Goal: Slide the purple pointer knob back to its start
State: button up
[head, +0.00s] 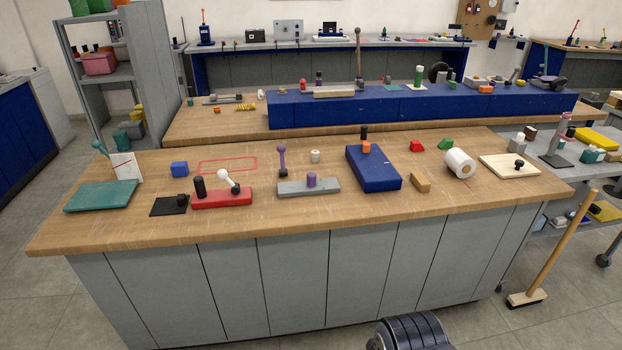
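A short purple knob (311,179) stands on a flat grey base (327,187) near the front middle of the wooden bench. It sits near the middle of the base's length. Any pointer mark on it is too small to make out. A taller purple lever (282,160) with a dark round foot stands just behind the left end of the grey base. My gripper is not in the head view. A dark ribbed part, perhaps of my arm, shows at the bottom edge, apart from the bench.
Left of the grey base is a red block (222,201) with a white lever and black knob. Right is a blue box (374,172) with an orange knob. A small white cylinder (315,156) stands behind. The bench strip before the grey base is clear.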

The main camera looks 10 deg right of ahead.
aim_at(311, 176)
jog(key=i, duration=1.2)
